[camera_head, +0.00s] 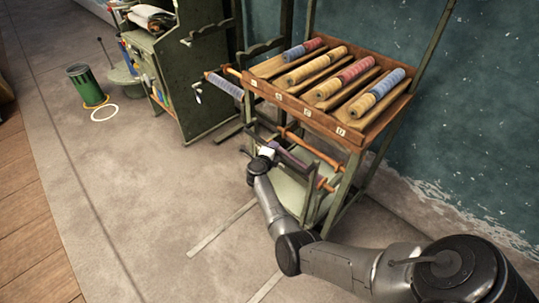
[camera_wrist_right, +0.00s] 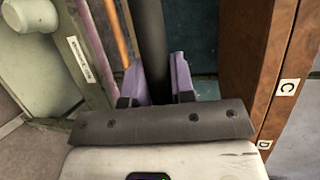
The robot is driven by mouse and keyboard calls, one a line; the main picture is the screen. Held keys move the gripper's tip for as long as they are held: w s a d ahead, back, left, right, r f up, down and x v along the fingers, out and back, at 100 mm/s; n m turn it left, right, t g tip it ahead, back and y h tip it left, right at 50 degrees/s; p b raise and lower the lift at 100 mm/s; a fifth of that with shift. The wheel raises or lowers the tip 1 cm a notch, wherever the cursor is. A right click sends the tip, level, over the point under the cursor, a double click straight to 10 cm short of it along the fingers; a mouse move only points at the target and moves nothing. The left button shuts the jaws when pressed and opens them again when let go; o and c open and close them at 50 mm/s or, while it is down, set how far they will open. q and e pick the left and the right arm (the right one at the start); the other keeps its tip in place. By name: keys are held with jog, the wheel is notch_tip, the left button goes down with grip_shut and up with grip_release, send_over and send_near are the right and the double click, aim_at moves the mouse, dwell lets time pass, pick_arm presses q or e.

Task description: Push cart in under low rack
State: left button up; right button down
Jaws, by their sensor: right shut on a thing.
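The low rack (camera_head: 345,128) is a wooden tray of labelled slots on greenish legs, standing by the teal wall. The cart (camera_head: 288,190), with a pale green surface, sits low at the rack's front legs, partly inside its footprint. My right gripper (camera_head: 272,148) is at the cart's dark handle bar (camera_head: 291,160). In the right wrist view its purple fingers (camera_wrist_right: 158,82) are on both sides of the dark bar (camera_wrist_right: 151,40), shut on it. My forearm hides part of the cart and its wheels. My left gripper is in neither view.
Coloured rolls (camera_head: 335,90) lie in the rack's slots. Pale strips (camera_head: 222,228) mark the floor before the rack. The left floor is clear.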

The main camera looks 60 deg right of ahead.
jog(key=shift+s+d+f, duration=0.15)
jog(key=shift+d, duration=0.4)
jog(key=shift+f, duration=0.1)
jog(key=c, duration=1.4)
grip_release()
jog(key=o, duration=0.4)
jog(key=shift+d+r, duration=0.2)
jog(key=shift+d, duration=0.05)
jog(key=shift+o, duration=0.2)
jog(key=shift+a, duration=0.15)
jog(key=shift+a, duration=0.1)
